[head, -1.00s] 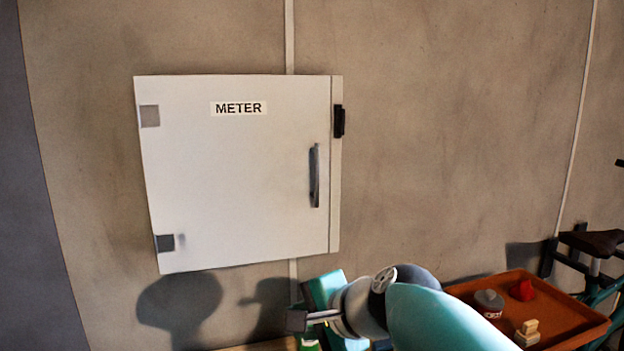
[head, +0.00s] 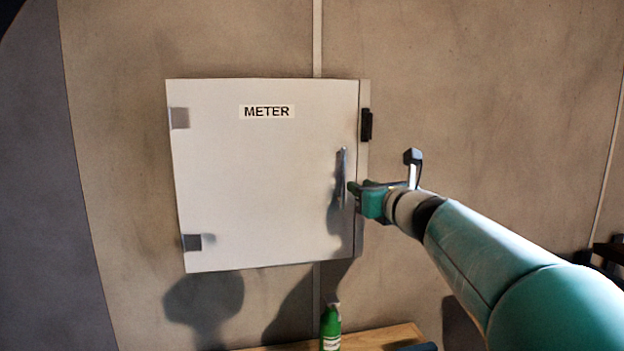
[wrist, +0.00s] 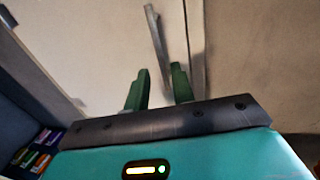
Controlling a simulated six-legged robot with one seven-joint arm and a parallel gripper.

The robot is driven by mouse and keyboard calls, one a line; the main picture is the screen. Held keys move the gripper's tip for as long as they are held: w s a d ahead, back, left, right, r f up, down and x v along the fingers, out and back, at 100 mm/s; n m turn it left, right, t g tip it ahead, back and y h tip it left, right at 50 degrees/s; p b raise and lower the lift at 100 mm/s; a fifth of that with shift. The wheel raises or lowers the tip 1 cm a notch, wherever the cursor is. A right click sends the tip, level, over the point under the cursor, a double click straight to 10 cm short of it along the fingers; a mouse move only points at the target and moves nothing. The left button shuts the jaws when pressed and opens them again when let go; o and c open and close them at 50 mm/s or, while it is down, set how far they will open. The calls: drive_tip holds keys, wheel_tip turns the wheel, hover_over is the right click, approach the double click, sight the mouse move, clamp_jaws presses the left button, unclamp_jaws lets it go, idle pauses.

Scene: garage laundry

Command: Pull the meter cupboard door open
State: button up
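The white meter cupboard door (head: 255,185) is shut on the wall, with a METER label near its top and hinges at its left edge. Its upright grey bar handle (head: 343,178) is near the right edge. My gripper (head: 356,193) is at the handle's lower right in the head view. In the wrist view its two green fingers (wrist: 159,88) stand apart, open, and the handle (wrist: 157,45) runs down toward the gap between them. I cannot tell whether the handle's lower end is inside that gap or just beyond it.
A dark latch-like piece (head: 366,125) is on the cupboard's right frame. A green bottle (head: 330,328) stands on a wooden surface (head: 375,338) below the cupboard. Several small coloured boxes (wrist: 38,150) show at the wrist view's lower left.

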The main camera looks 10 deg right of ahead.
sight(344, 179)
drive_tip(key=w, duration=0.3)
drive_tip(key=w+a, duration=0.1)
drive_tip(key=w, duration=0.4)
drive_tip(key=shift+w+a, duration=0.3)
drive_tip(key=shift+a, duration=0.05)
clamp_jaws()
